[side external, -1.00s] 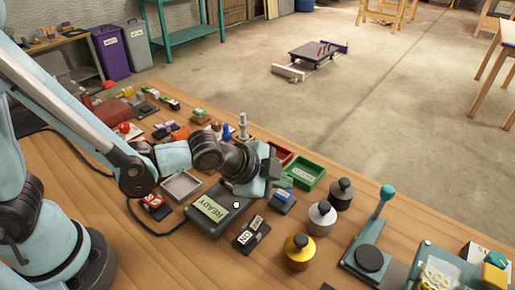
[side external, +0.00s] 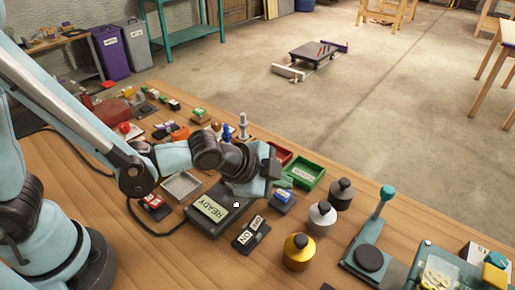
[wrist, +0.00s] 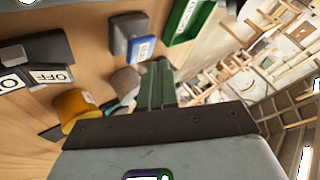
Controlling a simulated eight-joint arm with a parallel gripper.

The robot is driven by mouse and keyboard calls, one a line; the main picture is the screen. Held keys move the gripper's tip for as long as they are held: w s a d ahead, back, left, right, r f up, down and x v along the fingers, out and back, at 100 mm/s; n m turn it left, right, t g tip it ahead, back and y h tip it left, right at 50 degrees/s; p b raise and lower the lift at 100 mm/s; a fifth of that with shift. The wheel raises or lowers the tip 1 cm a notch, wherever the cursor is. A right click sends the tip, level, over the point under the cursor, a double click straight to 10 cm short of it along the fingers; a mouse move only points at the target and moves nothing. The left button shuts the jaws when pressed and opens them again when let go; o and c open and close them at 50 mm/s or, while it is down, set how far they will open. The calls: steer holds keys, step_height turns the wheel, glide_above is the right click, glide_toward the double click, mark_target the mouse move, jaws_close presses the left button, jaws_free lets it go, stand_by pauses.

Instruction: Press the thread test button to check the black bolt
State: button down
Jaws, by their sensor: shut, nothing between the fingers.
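A dark grey box with a lit READY screen (side external: 212,208) sits on the bench, with a small white round spot (side external: 236,205) at its right end. I cannot tell whether this spot is the test button. My gripper's green fingers (wrist: 157,88) are together and empty in the wrist view. In the side view my gripper (side external: 270,178) hangs above the bench, beyond the READY box and apart from it, its fingertips mostly hidden. A dark block with a blue label (side external: 283,200) stands close to it; it also shows in the wrist view (wrist: 130,38). I cannot make out a black bolt.
An ON/OFF switch plate (side external: 251,232) lies in front of the box. Yellow (side external: 299,252), white (side external: 321,218) and dark (side external: 341,193) bottles stand to the right. A green tray (side external: 318,180) is behind. A lever press (side external: 370,258) stands further right. A black cable runs left of the box.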

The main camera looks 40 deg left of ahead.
mark_target(279, 195)
steer(key=shift+f, duration=0.1)
stand_by(0.5)
steer(key=shift+f, duration=0.35)
steer(key=shift+f, duration=0.75)
stand_by(0.8)
stand_by(0.3)
steer(key=shift+r, duration=1.2)
steer(key=shift+r, duration=2.5)
